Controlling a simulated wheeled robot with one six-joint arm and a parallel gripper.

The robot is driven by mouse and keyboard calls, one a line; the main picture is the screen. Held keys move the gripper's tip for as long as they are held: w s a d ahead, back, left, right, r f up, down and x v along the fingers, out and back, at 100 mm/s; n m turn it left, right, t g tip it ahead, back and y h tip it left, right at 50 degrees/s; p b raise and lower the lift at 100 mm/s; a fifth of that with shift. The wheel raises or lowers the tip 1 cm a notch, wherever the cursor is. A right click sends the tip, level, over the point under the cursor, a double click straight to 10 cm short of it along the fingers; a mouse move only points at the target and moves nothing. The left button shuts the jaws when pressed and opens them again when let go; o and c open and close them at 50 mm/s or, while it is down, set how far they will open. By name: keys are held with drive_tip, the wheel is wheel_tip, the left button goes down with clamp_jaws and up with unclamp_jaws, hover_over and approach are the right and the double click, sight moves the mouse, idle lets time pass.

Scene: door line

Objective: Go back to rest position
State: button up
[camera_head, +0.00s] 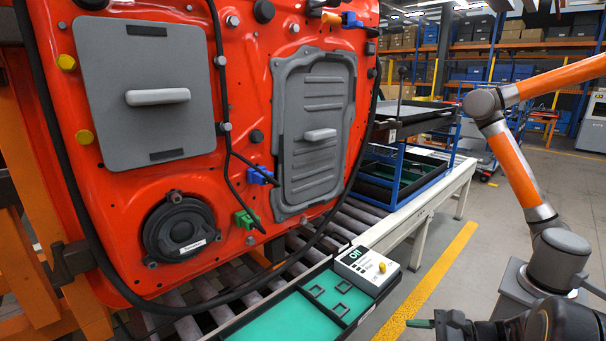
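My orange-and-grey arm (516,170) stands at the right of the head view, bent at a grey elbow. One orange link runs out of the right edge. A dark part that looks like my gripper (428,323) shows at the bottom edge, right of centre, pointing left. A small green piece is at its tip; I cannot tell whether it is a finger pad or a held object. The gripper is apart from the red door panel (240,130). Its lower part is cut off by the frame, so its opening cannot be judged.
A conveyor with rollers (205,299) runs below the door. A teal-lined tray (285,322) and a white box with a yellow button (367,268) stand at its near side. A blue-framed rack (405,170) is behind. Grey floor (480,250) lies open at right.

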drive_tip(key=s+a+r+n+g+h+p, duration=0.1)
drive_tip(key=s+a+r+n+h+p, duration=0.3)
drive_tip(key=r+n+h+p, duration=0.2)
drive_tip(key=s+a+r+n+g+h+p, duration=0.1)
drive_tip(key=s+a+r+n+h+p, duration=0.3)
drive_tip(key=r+n+p, duration=0.5)
wheel_tip(320, 180, up, 4)
drive_tip(key=shift+r+n+g+h+p, duration=0.15)
drive_tip(key=shift+n+g+h+p, duration=0.35)
drive_tip(key=shift+h, duration=0.6)
